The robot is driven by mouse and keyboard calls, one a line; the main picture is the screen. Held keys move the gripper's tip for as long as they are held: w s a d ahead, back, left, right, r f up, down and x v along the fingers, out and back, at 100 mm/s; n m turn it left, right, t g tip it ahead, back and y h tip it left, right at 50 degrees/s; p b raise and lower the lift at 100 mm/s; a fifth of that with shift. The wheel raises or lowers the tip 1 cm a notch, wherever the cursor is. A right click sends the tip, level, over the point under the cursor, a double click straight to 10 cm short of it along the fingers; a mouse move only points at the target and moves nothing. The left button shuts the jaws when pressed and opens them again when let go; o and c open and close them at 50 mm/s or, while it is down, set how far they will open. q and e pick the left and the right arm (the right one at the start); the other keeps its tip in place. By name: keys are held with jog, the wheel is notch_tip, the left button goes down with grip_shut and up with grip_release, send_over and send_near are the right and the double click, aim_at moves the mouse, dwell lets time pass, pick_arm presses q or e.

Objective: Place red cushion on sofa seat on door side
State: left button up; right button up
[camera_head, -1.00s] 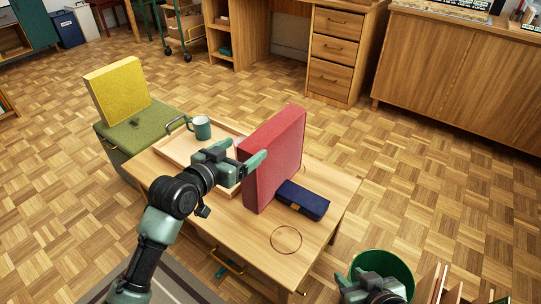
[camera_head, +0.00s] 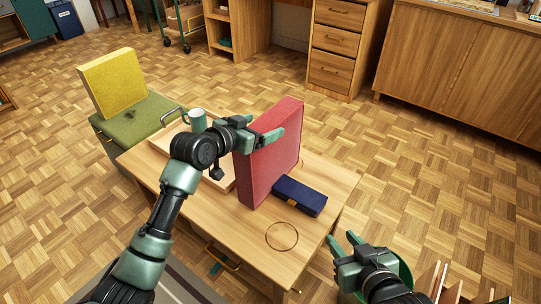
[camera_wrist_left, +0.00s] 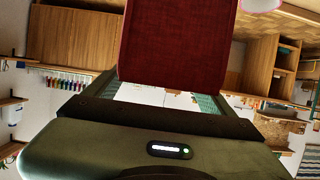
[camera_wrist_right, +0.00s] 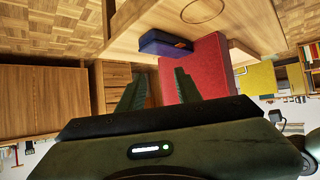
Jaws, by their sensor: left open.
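The red cushion (camera_head: 268,155) stands upright on edge on the wooden table (camera_head: 215,222). My left gripper (camera_head: 262,138) is open at the cushion's left edge, and one finger shows in front of its face. In the left wrist view the cushion (camera_wrist_left: 175,42) fills the space ahead of the spread fingers; contact cannot be told. My right gripper (camera_head: 346,243) is open and empty beyond the table's right corner. In the right wrist view the cushion (camera_wrist_right: 208,66) is ahead, apart from the fingers.
A dark blue case (camera_head: 299,196) lies right of the cushion. A tray (camera_head: 170,142) with a green mug (camera_head: 196,119) is behind my left gripper. A green padded seat (camera_head: 135,119) holds a yellow cushion (camera_head: 113,82). Open parquet (camera_head: 390,170) lies right of the table.

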pick_arm(q)
jog(key=x, duration=0.2)
jog(key=shift+w+d+f+b, duration=0.1)
jog(key=shift+w+d+b, duration=0.05)
jog(key=shift+w+b, duration=0.15)
grip_shut()
pick_arm(e)
jog(key=r, duration=0.1)
jog(key=w+r+t, duration=0.1)
jog(key=w+a+r+t, duration=0.1)
jog(key=shift+w+a+r+y, duration=0.1)
jog(key=shift+w+r+y, duration=0.15)
jog(key=shift+r+y, duration=0.15)
